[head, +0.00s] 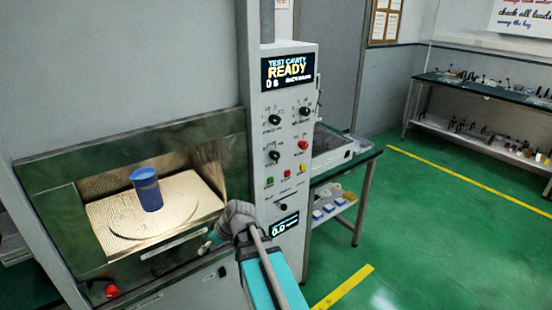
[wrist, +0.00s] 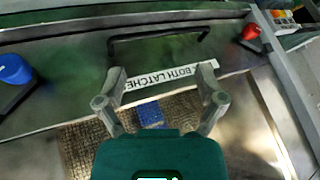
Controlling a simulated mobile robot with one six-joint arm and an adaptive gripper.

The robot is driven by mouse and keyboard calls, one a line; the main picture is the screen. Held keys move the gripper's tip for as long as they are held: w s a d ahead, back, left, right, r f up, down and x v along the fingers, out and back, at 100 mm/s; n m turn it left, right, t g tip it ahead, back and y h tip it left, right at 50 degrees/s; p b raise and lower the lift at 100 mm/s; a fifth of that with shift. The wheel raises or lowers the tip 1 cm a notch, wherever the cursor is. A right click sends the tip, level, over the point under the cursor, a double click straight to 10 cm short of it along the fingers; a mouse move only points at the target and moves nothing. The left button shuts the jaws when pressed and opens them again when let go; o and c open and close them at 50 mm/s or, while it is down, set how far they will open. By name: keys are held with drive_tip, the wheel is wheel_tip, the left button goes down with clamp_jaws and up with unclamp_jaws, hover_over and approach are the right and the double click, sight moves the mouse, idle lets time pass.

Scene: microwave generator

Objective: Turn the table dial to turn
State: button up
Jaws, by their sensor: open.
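The control panel (head: 290,130) carries several black dials, including an upper left dial (head: 275,120), an upper right dial (head: 305,111) and a lower left dial (head: 274,155). Their labels are too small to read, so I cannot tell which is the table dial. My gripper (head: 212,242) is in front of the cavity's lower front edge, left of and below the dials. In the wrist view my gripper (wrist: 161,74) has its fingers spread with nothing held between them. No dial of the panel is clearly visible there.
A blue cup (head: 146,189) stands inside the cavity on the round turntable (head: 120,222). A black handle (wrist: 158,34) and a label strip (wrist: 172,85) lie ahead of my fingers. A red knob (head: 111,291) is at lower left. Green floor at right is open.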

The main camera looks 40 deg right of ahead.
drive_tip(key=w+d+r+t, duration=0.4)
drive_tip(key=d, duration=0.5)
drive_tip(key=m+t+h+b, duration=0.1)
drive_tip(key=t+h, duration=0.4)
drive_tip(key=t, duration=0.4)
approach(277, 157)
drive_tip(key=s, duration=0.3)
drive_tip(key=shift+s+f, duration=0.1)
drive_tip(key=w, duration=1.3)
drive_tip(key=shift+w, duration=0.4)
drive_tip(key=shift+c, duration=0.3)
drive_tip(key=c, duration=1.1)
